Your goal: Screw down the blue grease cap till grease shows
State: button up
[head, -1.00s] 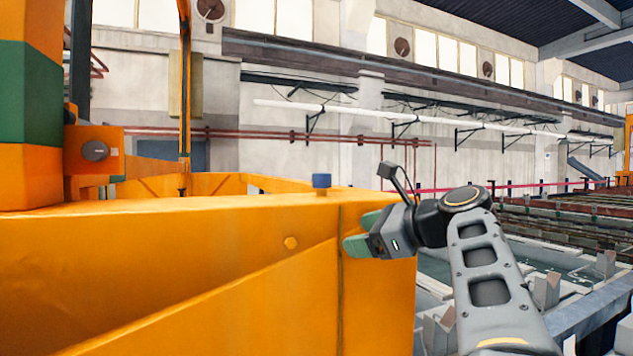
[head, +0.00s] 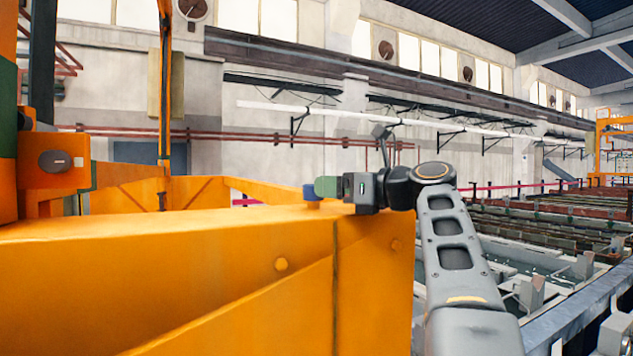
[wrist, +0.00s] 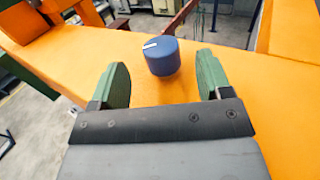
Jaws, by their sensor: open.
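The blue grease cap (wrist: 161,57) stands upright on the orange beam, with a short white mark on its top, in the wrist view. In the head view the cap (head: 311,192) shows at the beam's top edge, partly covered by a green finger. My gripper (wrist: 163,82) is open, its two green fingers pointing at the cap. The cap lies between the finger lines, just beyond the tips or level with them; I see no contact. In the head view my gripper (head: 325,187) reaches in from the right, level with the cap. No grease is visible around the cap.
The orange beam (head: 170,260) fills the lower left of the head view, with a raised bolt on its side. An orange post with a round grey fitting (head: 54,162) stands at left. Rows of tanks and racks (head: 560,240) lie at right.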

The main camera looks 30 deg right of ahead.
jog(key=shift+p+x, duration=0.4)
jog(key=shift+x, duration=1.95)
jog(key=shift+a, duration=0.1)
jog(key=c, duration=0.9)
jog(key=shift+s+m+h, duration=0.1)
jog(key=shift+m+h, duration=0.2)
jog(key=shift+h, duration=0.1)
jog(key=m+t+h, duration=0.1)
jog(key=h, duration=0.1)
jog(key=m+h, duration=0.1)
jog(key=shift+a+m+t+h, duration=0.2)
jog(key=shift+m+t+h, duration=0.1)
jog(key=shift+t+h, duration=0.1)
jog(key=shift+m+t+h, duration=0.3)
jog(key=shift+m+h, duration=1.4)
jog(key=shift+h, duration=1)
jog(key=shift+m+h, duration=0.5)
jog(key=shift+h, duration=0.3)
